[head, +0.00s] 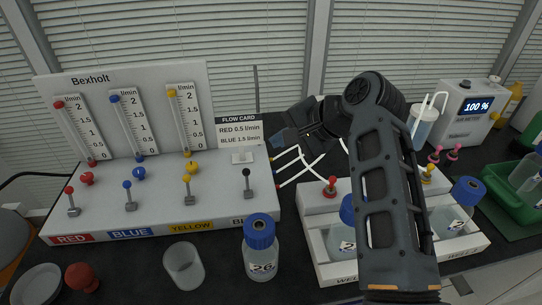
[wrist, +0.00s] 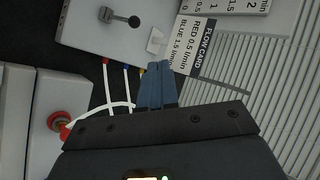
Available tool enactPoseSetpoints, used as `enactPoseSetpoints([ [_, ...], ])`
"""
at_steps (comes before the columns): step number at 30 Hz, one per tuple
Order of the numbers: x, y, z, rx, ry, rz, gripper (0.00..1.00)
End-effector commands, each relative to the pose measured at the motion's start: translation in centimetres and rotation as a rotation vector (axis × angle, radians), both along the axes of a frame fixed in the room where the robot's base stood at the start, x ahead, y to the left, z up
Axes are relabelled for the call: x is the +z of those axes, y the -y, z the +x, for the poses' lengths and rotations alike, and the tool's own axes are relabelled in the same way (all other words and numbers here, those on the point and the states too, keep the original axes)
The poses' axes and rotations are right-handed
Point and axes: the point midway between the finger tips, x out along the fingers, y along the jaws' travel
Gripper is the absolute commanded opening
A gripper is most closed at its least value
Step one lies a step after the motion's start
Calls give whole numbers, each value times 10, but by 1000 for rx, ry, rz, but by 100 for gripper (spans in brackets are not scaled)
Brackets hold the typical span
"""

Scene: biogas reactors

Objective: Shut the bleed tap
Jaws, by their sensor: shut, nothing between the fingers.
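A black-knobbed lever tap (head: 248,181) stands at the right end of the white Bexholt panel (head: 150,205), above a label of which only "BL" shows; a bottle hides the rest.
Red (head: 71,202), blue (head: 129,195) and yellow (head: 187,190) levers line the panel. A blue-capped bottle (head: 260,247) and an empty beaker (head: 184,266) stand before it. White tubes (head: 300,165) run from its right side to the white well rack (head: 318,234), below my arm.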

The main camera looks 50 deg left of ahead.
Motion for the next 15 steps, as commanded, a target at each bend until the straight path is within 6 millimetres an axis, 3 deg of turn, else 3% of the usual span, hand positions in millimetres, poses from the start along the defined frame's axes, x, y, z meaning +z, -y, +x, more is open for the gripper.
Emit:
enactPoseSetpoints([
  [6,30,-1,23,-2,2,1,0],
  [15,44,-1,32,-1,0,0,0],
])
